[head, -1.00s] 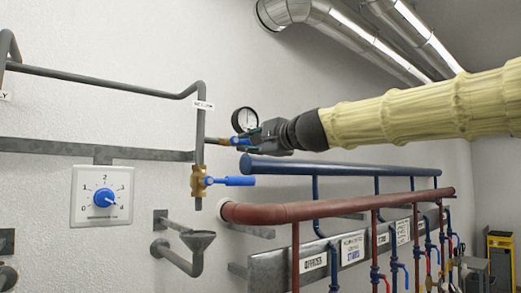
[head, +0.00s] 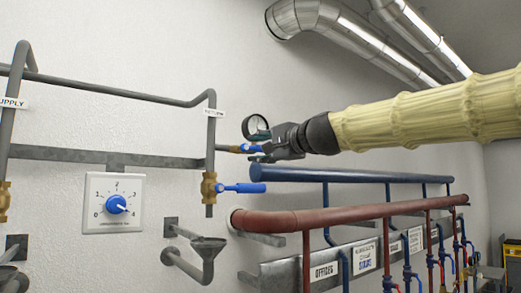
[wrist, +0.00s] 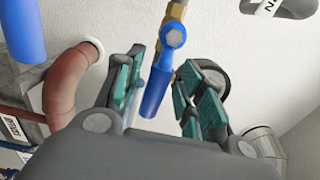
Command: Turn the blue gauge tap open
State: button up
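The gauge tap has a small blue lever (head: 252,148) on a brass body, on a side branch of the grey return pipe, just below a round gauge (head: 256,127). In the wrist view its blue lever (wrist: 157,85) points down between the two fingers of my gripper (wrist: 161,64). The teal-padded fingers are apart, one on each side of the lever, with a visible gap on the right. Contact on the left side is unclear. In the head view my gripper (head: 275,143) is at the lever's right end, partly hiding it.
A larger brass valve with a blue handle (head: 244,188) sits just below on the return pipe. A blue pipe (head: 340,175) and a red pipe (head: 340,218) run under my arm. A dial (head: 116,203) is on the wall at left.

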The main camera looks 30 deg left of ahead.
jog(key=shift+d, duration=0.1)
jog(key=v, duration=1.2)
jog(key=shift+f, duration=0.1)
dwell(0.5)
